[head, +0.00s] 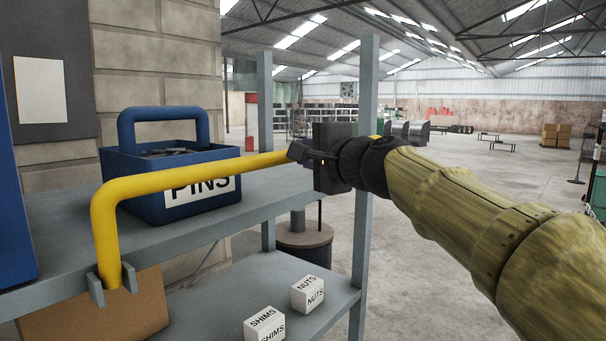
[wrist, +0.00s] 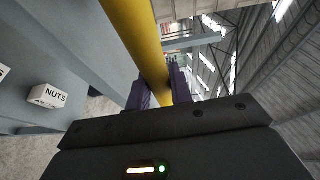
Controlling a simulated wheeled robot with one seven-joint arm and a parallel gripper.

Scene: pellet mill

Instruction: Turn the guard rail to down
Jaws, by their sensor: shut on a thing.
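The yellow guard rail (head: 190,174) runs across the front of the grey shelf, above the upper board. Its left end bends down into a grey bracket on the shelf edge. The rail's long bar stands up above the board, roughly level. My gripper (head: 305,154) is shut on the rail near its right end, in front of the right shelf post. In the wrist view the rail (wrist: 138,40) passes between the two purple-grey fingers (wrist: 160,90). The rail's right end is hidden behind my gripper.
A blue PINS tote (head: 170,160) stands on the upper board behind the rail. White SHIMS (head: 264,325) and NUTS (head: 308,293) boxes sit on the lower board. A grey post (head: 363,200) rises beside my gripper. The floor to the right is open.

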